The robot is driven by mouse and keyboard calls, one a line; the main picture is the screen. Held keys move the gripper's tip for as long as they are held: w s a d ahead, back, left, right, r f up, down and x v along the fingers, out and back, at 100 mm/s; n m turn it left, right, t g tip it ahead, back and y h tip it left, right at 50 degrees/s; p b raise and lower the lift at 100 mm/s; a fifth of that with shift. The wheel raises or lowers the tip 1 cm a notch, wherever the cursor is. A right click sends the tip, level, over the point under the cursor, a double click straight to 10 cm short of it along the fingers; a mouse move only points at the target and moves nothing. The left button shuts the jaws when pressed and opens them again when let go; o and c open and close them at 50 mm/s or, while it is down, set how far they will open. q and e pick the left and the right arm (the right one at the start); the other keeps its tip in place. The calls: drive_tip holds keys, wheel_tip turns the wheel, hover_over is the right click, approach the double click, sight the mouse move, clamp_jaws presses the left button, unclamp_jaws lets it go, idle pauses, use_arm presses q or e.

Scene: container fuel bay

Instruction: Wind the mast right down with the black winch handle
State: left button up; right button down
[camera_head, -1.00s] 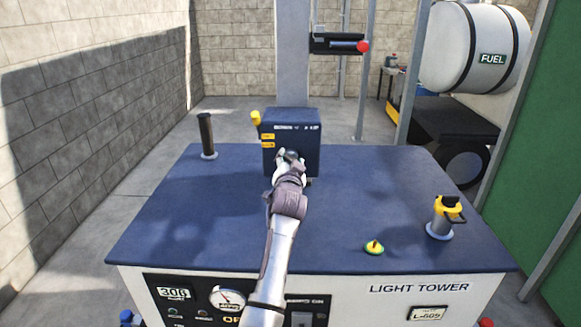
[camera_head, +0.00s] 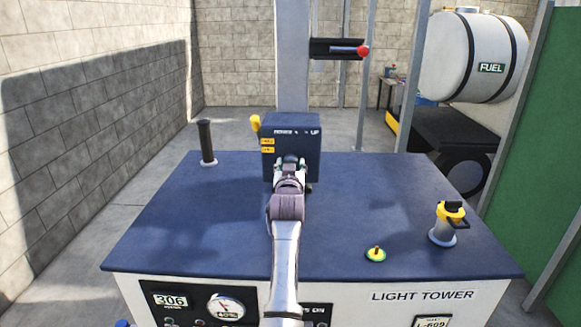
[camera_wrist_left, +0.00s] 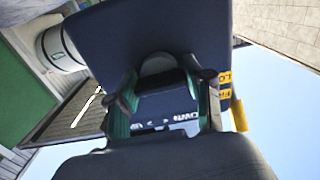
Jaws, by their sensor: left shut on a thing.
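The dark blue winch box (camera_head: 305,140) stands on the light tower's deck at the foot of the grey mast (camera_head: 293,60). Its front carries white lettering ending in "UP" and yellow labels. My left gripper (camera_head: 290,163) is at the front face of the box, shut on the black winch handle, which it mostly hides in the head view. In the left wrist view a dark grip (camera_wrist_left: 160,80) shows between the two fingers, close to the box face. How far the mast is raised cannot be told. My right gripper is in neither view.
A yellow lever (camera_head: 255,123) is on the box's left side. A black upright post (camera_head: 206,142) stands at the deck's left. A yellow-green cap (camera_head: 375,254) and a yellow-and-black filler (camera_head: 448,224) are on the right. The deck (camera_head: 180,225) is otherwise clear.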

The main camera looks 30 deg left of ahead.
sight(291, 128)
use_arm(q)
drive_tip(key=shift+f, duration=0.1)
drive_tip(key=o, duration=1.2)
drive_tip(key=shift+c, duration=0.2)
wheel_tip(291, 128, up, 10)
drive_tip(key=shift+r, duration=0.1)
drive_tip(key=shift+f, duration=0.2)
